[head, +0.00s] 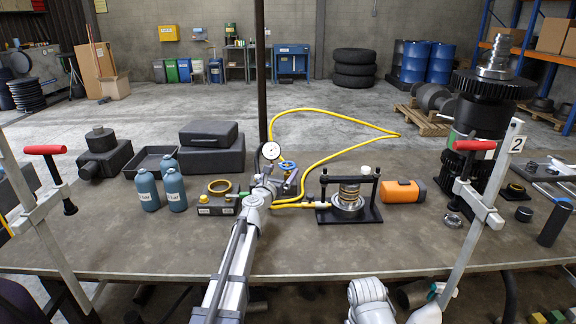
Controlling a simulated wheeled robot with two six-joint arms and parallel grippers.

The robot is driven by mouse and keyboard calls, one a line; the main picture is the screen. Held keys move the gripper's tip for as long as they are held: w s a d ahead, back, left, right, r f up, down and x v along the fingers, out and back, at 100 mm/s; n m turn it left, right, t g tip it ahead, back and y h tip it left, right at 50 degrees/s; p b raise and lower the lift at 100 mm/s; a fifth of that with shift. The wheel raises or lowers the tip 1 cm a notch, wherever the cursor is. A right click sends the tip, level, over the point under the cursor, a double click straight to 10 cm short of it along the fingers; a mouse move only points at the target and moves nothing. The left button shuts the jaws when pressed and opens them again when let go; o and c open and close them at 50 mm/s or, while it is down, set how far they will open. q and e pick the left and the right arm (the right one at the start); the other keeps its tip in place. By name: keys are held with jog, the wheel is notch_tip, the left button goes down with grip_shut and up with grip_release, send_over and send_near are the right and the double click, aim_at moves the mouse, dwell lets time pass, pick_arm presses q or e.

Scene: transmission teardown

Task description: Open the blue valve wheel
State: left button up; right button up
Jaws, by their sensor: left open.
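The blue valve wheel (287,165) is small and sits just right of a round white pressure gauge (271,151), near the middle of the bench. My left gripper (273,179) is at the end of the grey arm that reaches up from the bottom. It is open, just in front of the wheel and below it in the picture. Its fingers and the grey pump body (290,184) overlap in this view, so I cannot tell whether they touch the wheel. My right gripper is not in view.
A yellow hose (345,114) loops behind and right of the gauge to a black press frame (348,214). Two blue bottles (172,185) and a small box with a brass ring (219,207) stand left. Upright clamps flank the bench. The bench front (140,245) is clear.

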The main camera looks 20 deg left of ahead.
aim_at(288, 163)
pick_arm(q)
jog(key=w, duration=0.6)
jog(key=shift+w+d, duration=0.1)
jog(key=shift+d, duration=0.2)
jog(key=c, duration=1.2)
